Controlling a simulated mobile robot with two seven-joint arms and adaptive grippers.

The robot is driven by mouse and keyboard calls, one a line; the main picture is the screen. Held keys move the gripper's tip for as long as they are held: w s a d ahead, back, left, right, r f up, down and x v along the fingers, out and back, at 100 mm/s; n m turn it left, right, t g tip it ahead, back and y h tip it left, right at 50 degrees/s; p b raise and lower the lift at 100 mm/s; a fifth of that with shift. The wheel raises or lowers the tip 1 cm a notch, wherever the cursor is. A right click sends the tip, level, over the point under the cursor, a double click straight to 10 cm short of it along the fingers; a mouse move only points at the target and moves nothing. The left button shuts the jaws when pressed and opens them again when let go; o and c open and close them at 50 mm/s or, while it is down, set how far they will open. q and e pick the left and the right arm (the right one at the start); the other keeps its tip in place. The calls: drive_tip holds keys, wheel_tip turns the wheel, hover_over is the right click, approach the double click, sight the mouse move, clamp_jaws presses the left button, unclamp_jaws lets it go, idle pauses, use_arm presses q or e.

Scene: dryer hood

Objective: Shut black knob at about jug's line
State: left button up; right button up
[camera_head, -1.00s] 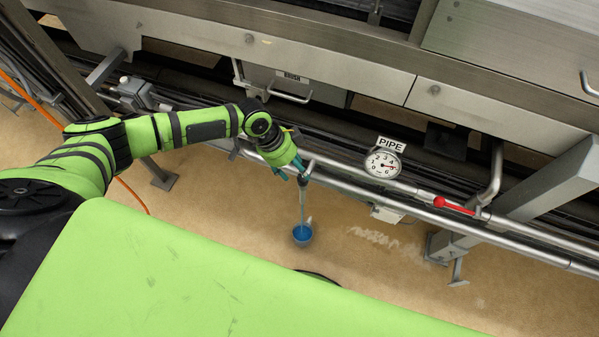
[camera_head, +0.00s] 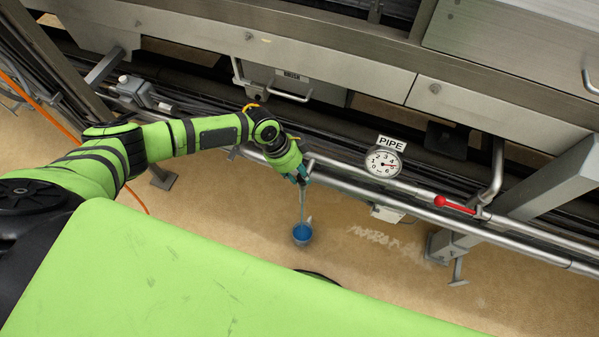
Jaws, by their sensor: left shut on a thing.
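My left gripper (camera_head: 300,178) reaches in from the left and is shut on the black knob at the pipe. The fingers hide the knob, so its angle cannot be told. A thin pale stream (camera_head: 303,205) runs straight down below the gripper. It ends in the small jug (camera_head: 302,234), which stands on the floor under it and looks blue inside. The fill level and the jug's line are too small to tell. My right gripper is not in view.
Metal pipes (camera_head: 355,187) run across behind the gripper. A round gauge (camera_head: 384,163) under a PIPE label and a red lever (camera_head: 455,205) sit to the right. A grey slanted leg (camera_head: 540,190) stands at the far right. Bare floor lies around the jug.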

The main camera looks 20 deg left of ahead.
use_arm(q)
drive_tip(key=m+b, duration=0.2)
drive_tip(key=b, duration=0.1)
drive_tip(key=m+g+b, duration=0.1)
drive_tip(key=shift+w+d+f, duration=0.1)
drive_tip(key=shift+w+f, duration=0.15)
drive_tip(key=shift+f, duration=0.1)
drive_tip(key=shift+r+m+b, duration=0.1)
drive_tip(key=shift+m+b, duration=0.4)
drive_tip(key=shift+b, duration=0.05)
drive_tip(key=shift+r+m+g, duration=0.25)
drive_tip(key=shift+m+g, duration=0.25)
drive_tip(key=shift+m, duration=0.1)
drive_tip(key=shift+r, duration=0.1)
drive_tip(key=o, duration=1.1)
drive_tip(key=v, duration=1.2)
